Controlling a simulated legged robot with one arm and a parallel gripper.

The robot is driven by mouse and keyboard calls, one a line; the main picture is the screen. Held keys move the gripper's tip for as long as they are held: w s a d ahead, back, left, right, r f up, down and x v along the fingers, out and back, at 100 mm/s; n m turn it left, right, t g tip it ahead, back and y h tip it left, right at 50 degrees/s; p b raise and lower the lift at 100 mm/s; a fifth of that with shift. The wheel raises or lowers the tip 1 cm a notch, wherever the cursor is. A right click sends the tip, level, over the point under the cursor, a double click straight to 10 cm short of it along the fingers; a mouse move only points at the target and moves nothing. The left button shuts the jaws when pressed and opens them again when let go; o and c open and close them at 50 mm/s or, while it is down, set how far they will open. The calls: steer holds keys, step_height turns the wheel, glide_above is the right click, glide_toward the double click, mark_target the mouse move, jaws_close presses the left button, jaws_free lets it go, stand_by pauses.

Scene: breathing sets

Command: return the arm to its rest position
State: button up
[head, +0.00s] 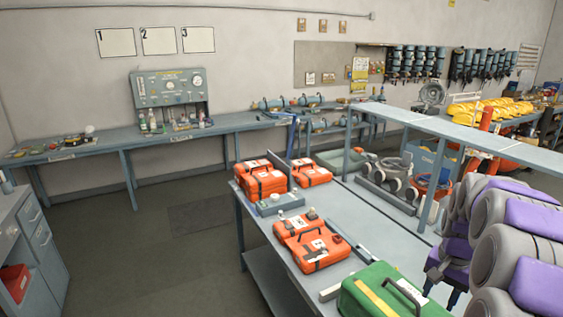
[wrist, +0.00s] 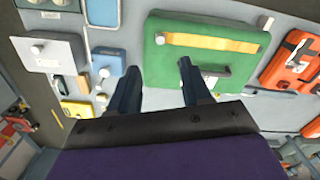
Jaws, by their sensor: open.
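My arm, grey with purple panels, fills the right side of the head view. My gripper (head: 441,292) is at its lower end, pointing down above the table. In the wrist view my gripper (wrist: 158,72) has its two dark fingers spread apart with nothing between them. A green case (head: 385,292) with a yellow stripe lies at the table's near end, beside the gripper. The green case (wrist: 200,70) also shows in the wrist view, beyond the fingertips. I cannot tell how high the fingers are above the table.
Orange cases (head: 312,244) lie on the table (head: 352,205). A raised shelf (head: 470,135) runs along its far side. A workbench (head: 105,147) lines the wall. Grey drawers (head: 40,240) stand at left. The floor (head: 150,240) between them is clear.

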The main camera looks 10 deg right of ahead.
steer(key=s+a+f+n+b, duration=0.1)
steer(key=s+a+n, duration=0.1)
steer(key=s+a, duration=0.45)
steer(key=s+a+n+g+b, duration=0.1)
steer(key=s+a+n, duration=0.2)
steer(key=a, duration=0.7)
steer(key=s+a+f+n+b, duration=0.1)
steer(key=s+a+n+b, duration=0.1)
steer(key=s+a, duration=0.45)
steer(key=s+a+f+n, duration=0.3)
steer(key=s+a, duration=0.2)
steer(key=s, duration=0.4)
steer(key=shift+s+a+f+g+b, duration=0.2)
steer(key=shift+a+g+b, duration=0.1)
steer(key=shift+a+b, duration=0.1)
